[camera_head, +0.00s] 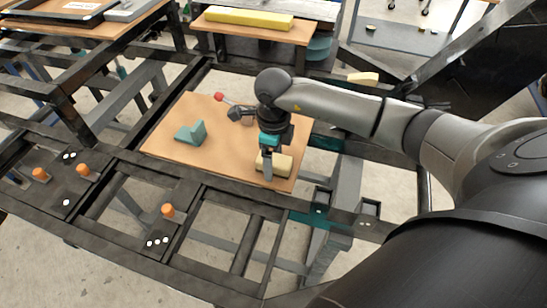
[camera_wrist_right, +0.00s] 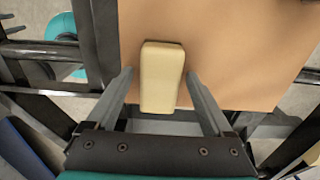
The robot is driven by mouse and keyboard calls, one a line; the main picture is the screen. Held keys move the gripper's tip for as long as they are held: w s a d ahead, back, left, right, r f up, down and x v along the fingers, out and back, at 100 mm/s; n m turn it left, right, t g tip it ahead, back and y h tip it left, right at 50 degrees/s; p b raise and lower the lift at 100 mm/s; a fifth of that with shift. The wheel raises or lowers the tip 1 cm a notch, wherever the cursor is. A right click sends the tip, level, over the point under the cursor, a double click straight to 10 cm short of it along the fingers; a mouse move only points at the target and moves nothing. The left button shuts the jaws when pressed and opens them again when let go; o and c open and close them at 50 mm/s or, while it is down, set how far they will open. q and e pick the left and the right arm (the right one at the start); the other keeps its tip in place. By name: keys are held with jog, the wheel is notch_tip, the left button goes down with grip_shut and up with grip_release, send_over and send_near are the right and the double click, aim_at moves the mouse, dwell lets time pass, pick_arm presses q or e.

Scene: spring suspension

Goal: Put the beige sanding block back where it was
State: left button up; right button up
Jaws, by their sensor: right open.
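The beige sanding block (camera_head: 281,162) lies flat on the wooden board (camera_head: 220,150), near its right front edge. In the right wrist view the block (camera_wrist_right: 161,75) lies lengthwise between the two fingers, with a visible gap on each side. My right gripper (camera_head: 267,178) is open over the block and points down at it. In the wrist view its fingertips (camera_wrist_right: 160,75) flank the block without touching it. My left gripper does not show.
A teal angled piece (camera_head: 191,133) and a rod with a red ball (camera_head: 219,97) are on the same board. Dark metal frame bars surround the board. Orange knobs (camera_head: 167,210) stand on the frame at the front left. A yellow bar (camera_head: 249,17) lies on a farther board.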

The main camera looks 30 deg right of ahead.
jog(key=shift+r, duration=0.1)
notch_tip(320, 180, up, 12)
jog(key=p, duration=0.1)
dwell(0.4)
